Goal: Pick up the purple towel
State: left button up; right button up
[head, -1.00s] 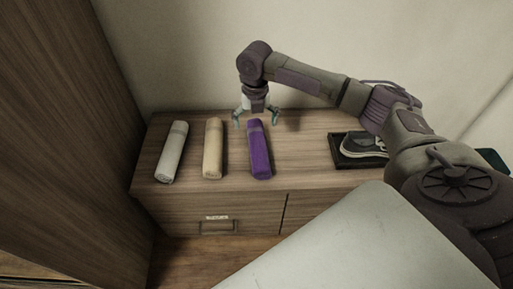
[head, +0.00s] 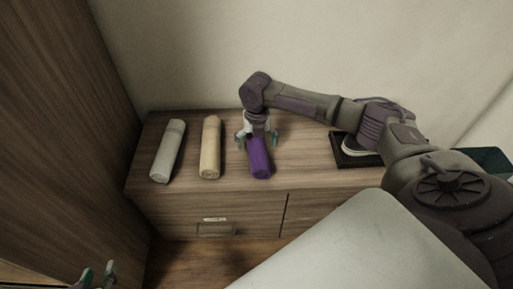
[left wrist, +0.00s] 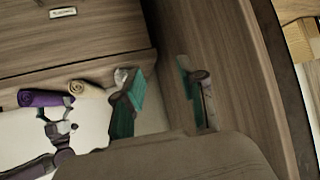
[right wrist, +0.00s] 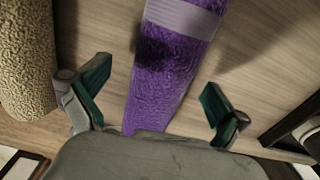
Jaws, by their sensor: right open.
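The purple towel (head: 259,158) is a rolled towel lying on the wooden cabinet top, rightmost of three rolls. My right gripper (head: 257,141) is above its far half, with the fingers on either side. In the right wrist view the purple towel (right wrist: 170,70) runs between the open fingers of my right gripper (right wrist: 150,95), with gaps on both sides and a dark shadow on it. My left gripper (head: 97,274) is low at the left edge of the head view, away from the towels. In the left wrist view its fingers (left wrist: 160,95) are spread apart and empty.
A beige rolled towel (head: 210,148) and a whitish rolled towel (head: 168,151) lie to the left on the cabinet top (head: 300,165). A dark tray (head: 350,160) with a shoe is at the right, partly hidden by my right arm. A tall wooden panel (head: 60,100) stands at the left.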

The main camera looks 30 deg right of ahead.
jog(key=shift+f, duration=0.5)
jog(key=c, duration=1.3)
jog(key=shift+r, duration=0.15)
